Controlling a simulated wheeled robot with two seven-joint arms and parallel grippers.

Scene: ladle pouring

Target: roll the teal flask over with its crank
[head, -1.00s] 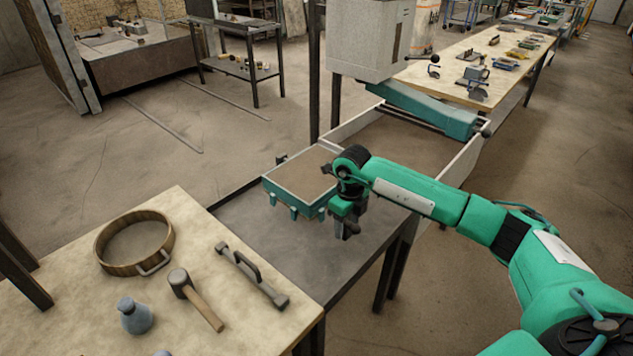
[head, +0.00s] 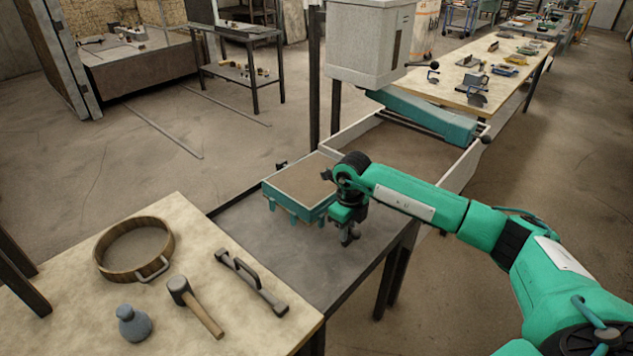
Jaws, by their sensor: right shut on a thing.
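The teal flask (head: 297,212) is a shallow box filled with brown sand, and it sits at the left edge of the grey bench in the head view. Its sand face (head: 303,179) is up and looks about level with the rim. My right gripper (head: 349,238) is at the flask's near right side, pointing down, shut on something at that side. What it holds is hidden by the gripper and is likely the crank. A small dark fitting (head: 281,164) shows on the flask's far side. My left gripper is out of view.
A pale table (head: 60,270) at front left bears a round wooden sieve (head: 170,262), a mallet (head: 195,305), a handled bar (head: 250,282) and a blue-grey bottle (head: 133,323). A sand-filled trough (head: 400,150) lies behind the flask, below a grey box (head: 368,45).

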